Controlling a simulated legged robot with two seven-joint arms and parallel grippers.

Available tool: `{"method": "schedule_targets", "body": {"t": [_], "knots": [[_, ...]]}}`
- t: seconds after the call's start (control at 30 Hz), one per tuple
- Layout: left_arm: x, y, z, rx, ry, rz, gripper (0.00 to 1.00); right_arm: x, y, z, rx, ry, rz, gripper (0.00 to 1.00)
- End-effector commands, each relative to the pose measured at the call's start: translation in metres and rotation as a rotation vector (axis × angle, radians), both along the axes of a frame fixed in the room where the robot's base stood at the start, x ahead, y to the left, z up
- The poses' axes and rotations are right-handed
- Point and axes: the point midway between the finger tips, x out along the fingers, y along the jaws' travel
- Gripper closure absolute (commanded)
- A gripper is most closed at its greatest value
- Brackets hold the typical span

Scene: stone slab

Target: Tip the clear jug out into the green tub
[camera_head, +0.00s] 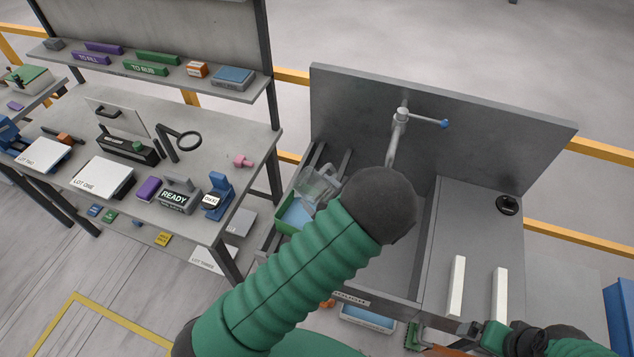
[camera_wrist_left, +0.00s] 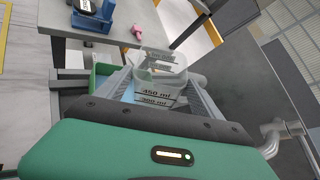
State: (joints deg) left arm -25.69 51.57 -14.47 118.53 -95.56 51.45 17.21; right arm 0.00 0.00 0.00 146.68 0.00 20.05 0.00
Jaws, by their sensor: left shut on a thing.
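The clear jug (camera_head: 322,183) is at the left end of the sink, over or beside the green tub (camera_head: 284,226); it looks tilted. A pale blue surface shows inside the tub. In the left wrist view, my left gripper (camera_wrist_left: 160,88) is shut on the jug (camera_wrist_left: 160,62), whose 450 ml and 300 ml marks face the camera. The tub (camera_wrist_left: 101,78) shows behind the left finger there. My left arm hides the gripper and part of the sink in the head view. My right gripper (camera_head: 492,337) is partly visible at the bottom edge; its jaws are unclear.
The tap (camera_head: 400,118) rises behind my left arm, in front of the grey back panel (camera_head: 470,110). Two white bars (camera_head: 456,287) lie on the drainboard at right.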

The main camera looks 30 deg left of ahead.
Motion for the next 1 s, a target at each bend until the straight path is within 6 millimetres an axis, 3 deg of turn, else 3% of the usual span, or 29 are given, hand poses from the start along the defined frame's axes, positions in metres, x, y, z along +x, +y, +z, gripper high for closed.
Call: {"method": "schedule_targets", "body": {"t": [0.03, 0.1, 0.5, 1.0], "knots": [[0.002, 0.000, 0.006, 0.012, 0.041, 0.001, 0.93, 0.000, 0.000, 0.015, 0.000, 0.000, 0.000, 0.01], [0.004, -0.001, 0.004, 0.034, 0.114, 0.002, 0.93, 0.000, 0.000, 0.025, 0.000, 0.000, 0.000, 0.01], [0.007, -0.002, 0.032, 0.105, 0.357, 0.001, 0.93, 0.000, 0.000, 0.076, 0.000, 0.000, 0.000, 0.01], [0.008, -0.002, 0.034, 0.126, 0.424, 0.000, 0.93, 0.000, 0.000, 0.081, 0.000, 0.000, 0.000, 0.01]]}}
